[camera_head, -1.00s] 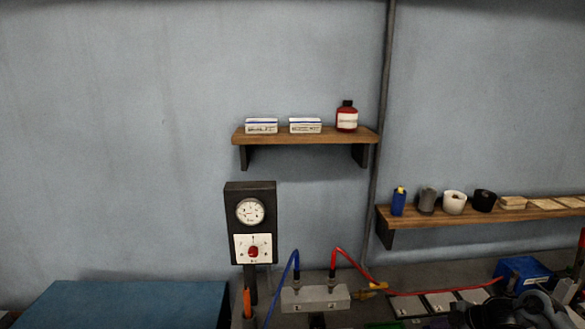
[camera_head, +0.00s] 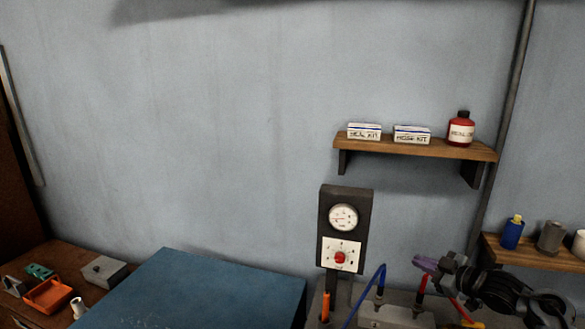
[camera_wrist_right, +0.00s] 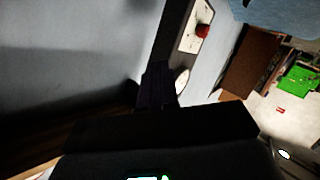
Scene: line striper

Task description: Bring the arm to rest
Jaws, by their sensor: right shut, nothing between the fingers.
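My right arm comes in from the lower right of the head view. Its gripper (camera_head: 424,265) has purplish fingertips and is shut and empty, pointing left. It shows in front of the bench, right of the gauge panel (camera_head: 346,225), near the red hose. In the right wrist view dark gripper parts (camera_wrist_right: 158,88) fill the lower middle, with part of a white panel and red knob above. My left gripper is not in view.
A wooden shelf (camera_head: 415,148) holds two white boxes and a red bottle (camera_head: 461,129). Blue (camera_head: 375,283) and red hoses rise from a grey block (camera_head: 393,317). A blue case (camera_head: 215,292) stands left. A second shelf (camera_head: 530,252) is behind my arm. The wall's middle is clear.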

